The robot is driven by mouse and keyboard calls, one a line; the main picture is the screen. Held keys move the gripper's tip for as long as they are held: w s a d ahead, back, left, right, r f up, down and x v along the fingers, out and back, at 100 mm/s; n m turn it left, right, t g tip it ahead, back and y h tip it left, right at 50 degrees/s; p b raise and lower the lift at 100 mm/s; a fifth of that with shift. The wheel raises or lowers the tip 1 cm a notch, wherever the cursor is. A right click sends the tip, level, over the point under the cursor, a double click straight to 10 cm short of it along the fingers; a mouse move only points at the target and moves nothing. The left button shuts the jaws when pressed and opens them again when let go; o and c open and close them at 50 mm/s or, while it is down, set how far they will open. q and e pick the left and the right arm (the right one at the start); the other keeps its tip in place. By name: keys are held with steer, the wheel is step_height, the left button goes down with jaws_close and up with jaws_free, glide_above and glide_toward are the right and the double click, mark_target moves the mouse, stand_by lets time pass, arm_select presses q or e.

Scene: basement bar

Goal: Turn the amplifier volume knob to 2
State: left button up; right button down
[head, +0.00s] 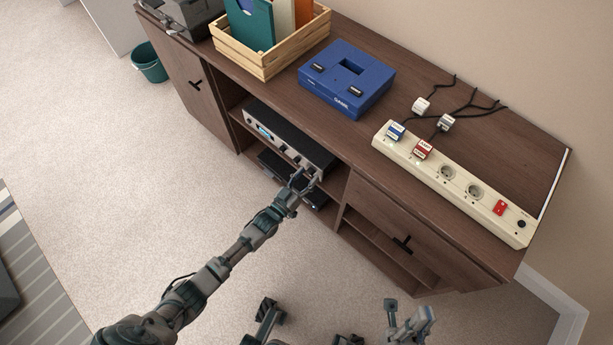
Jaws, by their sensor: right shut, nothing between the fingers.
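The amplifier (276,131) is a silver-fronted unit with a lit blue display at its left and several dark knobs, in the open middle shelf of the brown cabinet. My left gripper (304,178) is at the right end of its front panel, by the knobs there. Its fingers cover part of that end, and whether they touch or grip a knob is too small to tell. The number the volume knob points to cannot be read. My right gripper (408,318) is low in the view, over the floor, away from the cabinet, shut and empty.
A dark device (280,166) lies on the shelf below the amplifier. On the cabinet top (465,110) are a wooden crate (270,63), a blue case (347,78) and a power strip (452,184) with plugs. A green bucket (149,65) stands on the carpet.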

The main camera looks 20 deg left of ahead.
arm_select(q)
steer(key=shift+r, duration=0.15)
steer(key=v, duration=1.2)
